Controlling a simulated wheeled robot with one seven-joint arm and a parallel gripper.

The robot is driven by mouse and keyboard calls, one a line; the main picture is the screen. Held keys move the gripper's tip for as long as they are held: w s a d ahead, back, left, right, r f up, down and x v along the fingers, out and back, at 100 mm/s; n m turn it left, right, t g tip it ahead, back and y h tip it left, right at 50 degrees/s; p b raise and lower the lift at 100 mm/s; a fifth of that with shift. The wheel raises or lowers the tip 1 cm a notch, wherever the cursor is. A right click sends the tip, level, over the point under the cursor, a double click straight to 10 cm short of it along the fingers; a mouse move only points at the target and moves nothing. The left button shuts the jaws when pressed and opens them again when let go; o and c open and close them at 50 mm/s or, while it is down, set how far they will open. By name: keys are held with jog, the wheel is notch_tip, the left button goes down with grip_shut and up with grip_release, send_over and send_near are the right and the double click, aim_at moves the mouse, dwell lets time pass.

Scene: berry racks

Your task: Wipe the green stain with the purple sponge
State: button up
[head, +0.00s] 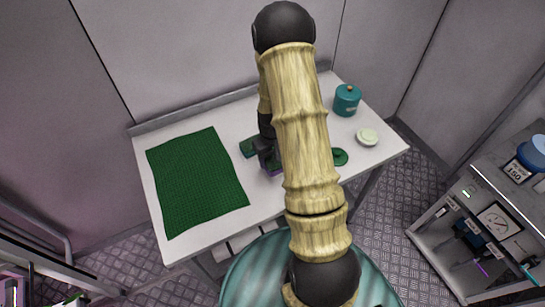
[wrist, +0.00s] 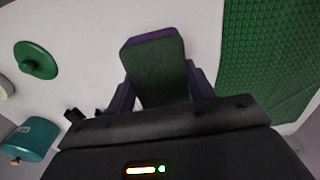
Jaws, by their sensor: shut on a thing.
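My gripper (head: 266,152) is over the middle of the white table, partly hidden behind my arm in the head view. It is shut on the purple sponge (head: 272,172), which has a dark green face and purple edges. In the wrist view the sponge (wrist: 155,70) sticks out between the fingers, green face towards the camera. A dark green patch (head: 248,147) shows just left of my gripper in the head view. I cannot tell whether it is the stain. No other clear stain shows. I cannot tell if the sponge touches the table.
A green mat (head: 197,180) covers the table's left part. To the right are a round green lid-like thing with a knob (wrist: 38,60), a pale round dish (head: 367,137) and a teal jar (head: 347,100). White table (head: 300,85) is bare behind my arm.

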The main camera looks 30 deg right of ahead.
jog(key=shift+d+f+b, duration=0.15)
jog(key=shift+f+b, duration=2.3)
jog(key=shift+f, duration=1)
jog(key=shift+s+f+b, duration=0.1)
jog(key=shift+f+b, duration=0.2)
jog(key=shift+f, duration=0.25)
jog(key=shift+d+r, duration=0.2)
jog(key=shift+d, duration=0.55)
jog(key=shift+c, duration=0.3)
jog(key=shift+d, duration=0.7)
jog(key=shift+d+f, duration=0.15)
jog(key=shift+d, duration=0.4)
jog(key=shift+a, duration=2.05)
notch_tip(320, 180, up, 8)
jog(key=p, duration=0.6)
